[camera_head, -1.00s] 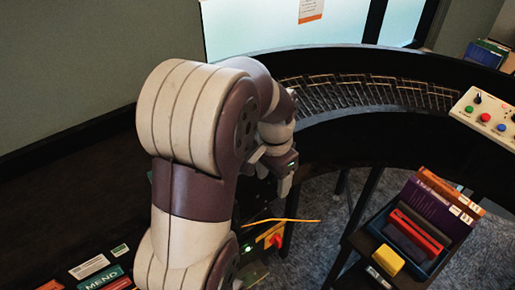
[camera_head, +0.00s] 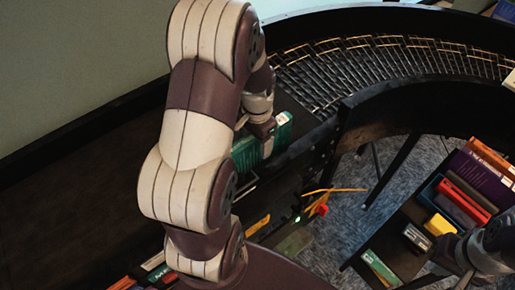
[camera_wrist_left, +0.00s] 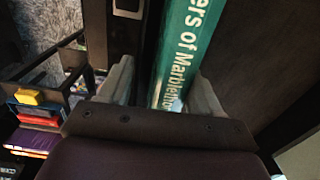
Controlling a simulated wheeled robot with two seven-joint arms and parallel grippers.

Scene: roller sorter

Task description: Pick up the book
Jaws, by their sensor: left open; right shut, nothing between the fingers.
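The book (camera_head: 280,138) is green-teal with white lettering and stands on edge on the dark conveyor bed at the centre of the head view. My left gripper (camera_head: 262,128) is at its upper part, and my arm hides some of the book. In the left wrist view, the book (camera_wrist_left: 187,45) lies between the two spread fingers of my left gripper (camera_wrist_left: 163,90), which is open. Whether either finger touches it I cannot tell. Part of my right gripper (camera_head: 452,262) shows at the lower right of the head view, shut and holding nothing.
A curved roller track (camera_head: 370,70) runs behind and to the right. Several books and a yellow block (camera_head: 439,224) sit on a cart at the right. An orange stick-like thing (camera_head: 335,190) juts out below the conveyor. More books lie at the lower left, near my arm.

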